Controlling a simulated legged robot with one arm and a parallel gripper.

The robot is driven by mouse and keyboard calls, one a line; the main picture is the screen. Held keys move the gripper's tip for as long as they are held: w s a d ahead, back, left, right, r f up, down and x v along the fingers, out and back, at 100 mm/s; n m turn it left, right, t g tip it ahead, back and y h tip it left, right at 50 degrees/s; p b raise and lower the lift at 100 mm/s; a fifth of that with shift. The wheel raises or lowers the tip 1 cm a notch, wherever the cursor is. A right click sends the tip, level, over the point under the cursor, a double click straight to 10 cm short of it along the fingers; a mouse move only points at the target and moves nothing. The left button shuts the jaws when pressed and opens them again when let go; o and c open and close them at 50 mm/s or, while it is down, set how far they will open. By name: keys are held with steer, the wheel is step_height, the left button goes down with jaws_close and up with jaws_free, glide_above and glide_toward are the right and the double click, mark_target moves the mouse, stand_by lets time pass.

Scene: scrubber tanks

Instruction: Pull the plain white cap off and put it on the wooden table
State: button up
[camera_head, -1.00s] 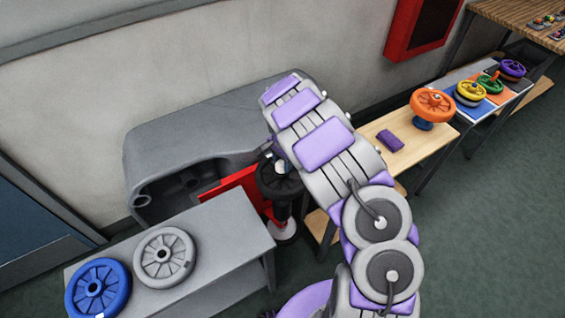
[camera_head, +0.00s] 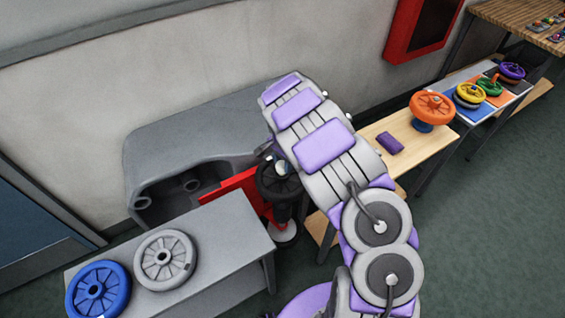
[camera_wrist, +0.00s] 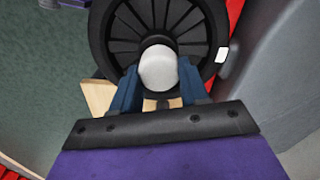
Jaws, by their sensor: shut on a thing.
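The plain white cap (camera_wrist: 158,68) sits at the hub of a black spoked wheel (camera_wrist: 125,38) in the wrist view. My gripper (camera_wrist: 158,80) is shut on the cap, with one blue finger on each side of it. In the head view the black wheel (camera_head: 270,187) stands upright on its post beside the red panel (camera_head: 232,186), and my arm partly covers it. I cannot tell whether the cap is apart from the hub. A light wooden table (camera_head: 440,137) stands to the right of my arm.
An orange wheel (camera_head: 432,105) and a purple block (camera_head: 390,143) lie on the wooden table, with bare wood between them. A grey bench (camera_head: 225,255) holds a blue wheel (camera_head: 98,290) and a grey wheel (camera_head: 165,258). A grey scrubber tank (camera_head: 200,130) stands behind.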

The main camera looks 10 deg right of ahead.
mark_target(283, 164)
steer(key=shift+r, duration=0.2)
stand_by(0.4)
steer(key=shift+r+p, duration=1.1)
steer(key=shift+r, duration=1.9)
